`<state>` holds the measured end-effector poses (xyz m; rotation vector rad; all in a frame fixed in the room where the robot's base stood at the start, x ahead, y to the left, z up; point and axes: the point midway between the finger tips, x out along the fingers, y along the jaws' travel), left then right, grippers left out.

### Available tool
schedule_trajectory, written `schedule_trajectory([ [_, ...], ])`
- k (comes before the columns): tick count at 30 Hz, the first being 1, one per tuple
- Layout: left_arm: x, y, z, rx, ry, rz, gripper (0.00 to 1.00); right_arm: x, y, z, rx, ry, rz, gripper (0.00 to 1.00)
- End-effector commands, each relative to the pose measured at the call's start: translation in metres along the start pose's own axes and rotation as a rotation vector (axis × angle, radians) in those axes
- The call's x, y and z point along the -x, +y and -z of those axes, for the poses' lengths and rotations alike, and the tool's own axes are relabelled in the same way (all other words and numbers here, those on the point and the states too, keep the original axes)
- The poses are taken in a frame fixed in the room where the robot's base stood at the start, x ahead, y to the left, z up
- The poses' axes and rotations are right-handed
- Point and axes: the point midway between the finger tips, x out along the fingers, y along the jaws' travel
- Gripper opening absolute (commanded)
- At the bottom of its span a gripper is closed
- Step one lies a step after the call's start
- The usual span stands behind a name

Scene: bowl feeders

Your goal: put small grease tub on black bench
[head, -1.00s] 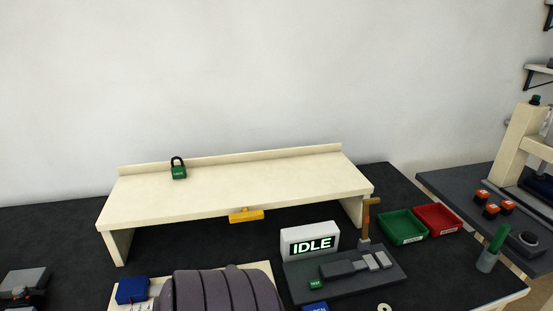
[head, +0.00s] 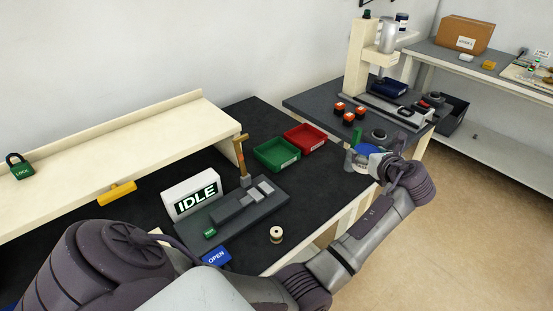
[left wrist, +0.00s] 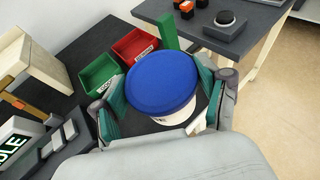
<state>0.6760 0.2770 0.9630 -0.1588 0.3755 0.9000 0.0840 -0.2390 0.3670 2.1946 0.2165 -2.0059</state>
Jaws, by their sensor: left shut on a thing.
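The small grease tub (head: 364,152) has a white body and a blue lid. In the left wrist view its round blue lid (left wrist: 162,80) fills the middle. My left gripper (head: 374,160) is shut on the tub, with one finger on each side of it in the left wrist view. The tub is at the right end of the black bench (head: 245,115), near its front edge. I cannot tell whether its base touches the bench top. My right gripper is not in view.
A green bin (head: 276,154) and a red bin (head: 305,138) stand left of the tub. A grey press bench (head: 310,100) adjoins behind.

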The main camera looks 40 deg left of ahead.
Motion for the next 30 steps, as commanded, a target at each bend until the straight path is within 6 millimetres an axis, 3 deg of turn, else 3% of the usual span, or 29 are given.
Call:
schedule_trajectory([
  [16,-0.058,0.097,0.045,-0.002,-0.001,-0.002,0.36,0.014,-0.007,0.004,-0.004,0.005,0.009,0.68],
  [23,-0.066,0.107,0.054,0.000,0.000,0.001,0.36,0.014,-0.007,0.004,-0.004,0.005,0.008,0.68],
  [30,-0.079,0.107,0.085,-0.004,0.001,0.001,0.36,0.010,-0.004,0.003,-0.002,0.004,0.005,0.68],
])
